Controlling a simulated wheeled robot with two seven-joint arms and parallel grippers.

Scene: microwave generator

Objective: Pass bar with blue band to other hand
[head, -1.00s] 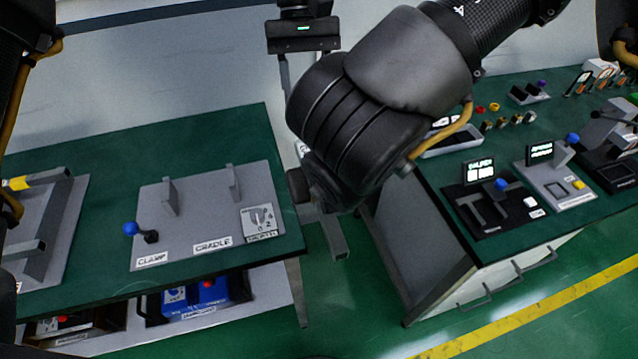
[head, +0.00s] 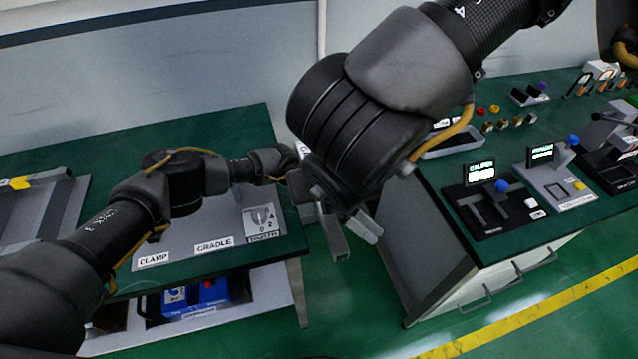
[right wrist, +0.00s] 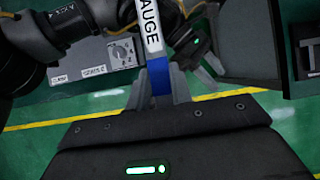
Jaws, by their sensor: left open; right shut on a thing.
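The bar (right wrist: 152,30) carries a white GAUGE label and a blue band (right wrist: 160,77). In the right wrist view it points away from my right gripper (right wrist: 159,93), whose fingers are shut on it at the blue band. In the head view only a bit of its white label (head: 302,149) shows, and my right arm hides the right gripper. My left gripper (head: 350,238) is open with its fingers apart, pointing down to the right, close by my right arm. In the right wrist view the left gripper (right wrist: 212,76) shows just right of the bar; whether it touches it I cannot tell.
A green bench with a grey clamp and cradle panel (head: 215,240) stands at left, under my left arm. A second bench (head: 430,180) with levers and displays stands at right. Green floor lies between the benches.

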